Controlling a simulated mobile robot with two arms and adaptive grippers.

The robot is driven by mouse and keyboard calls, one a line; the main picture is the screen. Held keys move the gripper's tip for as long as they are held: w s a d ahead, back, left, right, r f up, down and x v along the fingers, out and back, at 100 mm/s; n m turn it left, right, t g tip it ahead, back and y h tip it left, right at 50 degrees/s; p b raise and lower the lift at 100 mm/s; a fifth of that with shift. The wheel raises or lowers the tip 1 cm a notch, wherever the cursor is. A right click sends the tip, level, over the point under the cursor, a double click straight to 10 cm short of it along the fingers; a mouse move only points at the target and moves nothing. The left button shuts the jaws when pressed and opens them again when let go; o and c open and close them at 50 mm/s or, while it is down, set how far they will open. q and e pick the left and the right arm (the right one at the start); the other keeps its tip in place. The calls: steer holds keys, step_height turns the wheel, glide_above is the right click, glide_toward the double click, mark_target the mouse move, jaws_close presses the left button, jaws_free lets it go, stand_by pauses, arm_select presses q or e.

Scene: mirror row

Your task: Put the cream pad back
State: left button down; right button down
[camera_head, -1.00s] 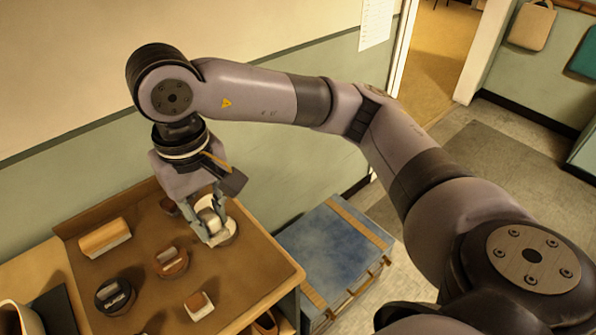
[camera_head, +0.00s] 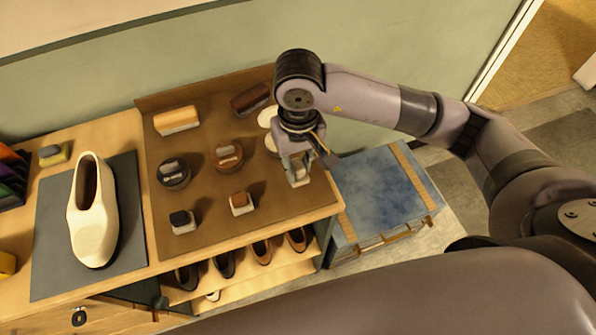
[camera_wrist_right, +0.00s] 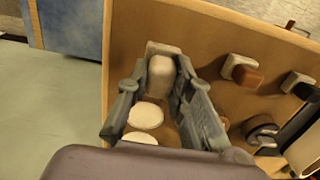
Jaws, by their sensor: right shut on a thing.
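My right gripper (camera_head: 298,178) is over the right side of the brown tray (camera_head: 203,240). It is shut on the cream pad, a small pale block with a rounded grip, which shows between the fingers in the wrist view (camera_wrist_right: 161,72). The fingers hide most of the pad in the head view. I cannot tell whether it touches the tray. A brown-gripped pad (camera_head: 241,204) and a black-gripped pad (camera_head: 183,221) stand to the left in the same front row. Two flat pale discs (camera_wrist_right: 146,115) lie behind the gripper. My left gripper is not in view.
Round brushes (camera_head: 228,156) and long brushes (camera_head: 177,120) stand further back on the tray. A cream shoe (camera_head: 92,215) is on a grey mat (camera_head: 52,240) at left. A blue chest (camera_head: 385,195) stands right of the table. Shoes fill the shelf below.

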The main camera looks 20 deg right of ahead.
mark_target(297, 178)
steer(key=shift+f, duration=0.75)
step_height(297, 178, down, 4)
steer(key=shift+r+p, duration=0.25)
steer(key=shift+p, duration=0.25)
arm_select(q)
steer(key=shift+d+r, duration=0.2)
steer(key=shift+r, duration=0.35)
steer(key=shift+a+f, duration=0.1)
arm_select(e)
steer(key=shift+f, duration=0.1)
steer(key=shift+f+b, duration=0.1)
steer(key=shift+b, duration=0.2)
steer(key=c, duration=1.4)
jaws_free()
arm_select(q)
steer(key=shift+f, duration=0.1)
